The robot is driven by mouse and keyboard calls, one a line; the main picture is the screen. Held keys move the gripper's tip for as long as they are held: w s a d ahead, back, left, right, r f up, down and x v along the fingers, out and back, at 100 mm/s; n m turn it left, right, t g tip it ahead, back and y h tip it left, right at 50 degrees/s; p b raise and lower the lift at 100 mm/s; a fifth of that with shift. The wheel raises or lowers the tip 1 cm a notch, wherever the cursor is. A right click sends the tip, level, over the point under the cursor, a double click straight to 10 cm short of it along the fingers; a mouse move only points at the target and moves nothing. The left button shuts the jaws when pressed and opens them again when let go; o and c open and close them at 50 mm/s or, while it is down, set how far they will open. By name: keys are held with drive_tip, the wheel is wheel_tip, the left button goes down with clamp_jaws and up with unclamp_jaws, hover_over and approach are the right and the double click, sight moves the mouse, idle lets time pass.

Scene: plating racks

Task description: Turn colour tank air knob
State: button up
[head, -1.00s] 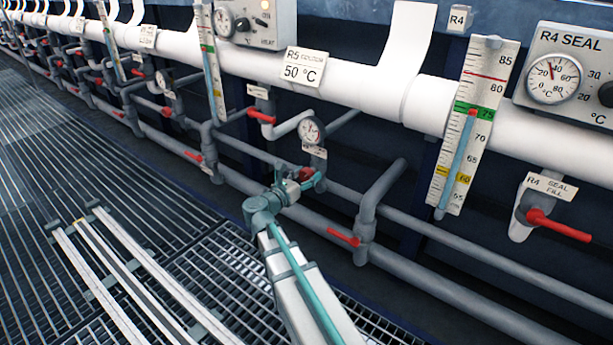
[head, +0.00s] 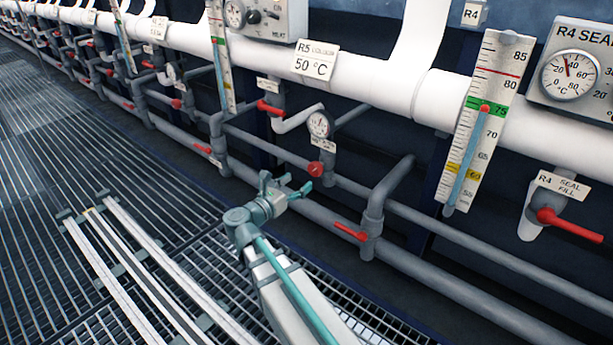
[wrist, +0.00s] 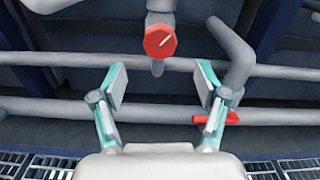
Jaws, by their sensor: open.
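The red round knob (head: 316,169) sits at the lower end of a grey pipe, below a small round gauge (head: 320,124), under the R5 colour tank label (head: 317,62). In the wrist view the knob (wrist: 160,41) shows a pale slanted line on its face, rising to the right. My gripper (head: 291,186) is open and empty, just to the left of and below the knob in the head view. In the wrist view my gripper (wrist: 160,84) has its fingers wide apart, with the knob beyond them, centred and above the fingertips. They are not touching it.
A red lever valve (head: 350,232) on a grey pipe stands to the right of my gripper; it also shows near the right finger in the wrist view (wrist: 215,118). Horizontal grey pipes run behind my gripper. White rails (head: 135,265) lie on the grated floor at left.

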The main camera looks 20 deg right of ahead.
drive_tip(key=shift+v, duration=1.4)
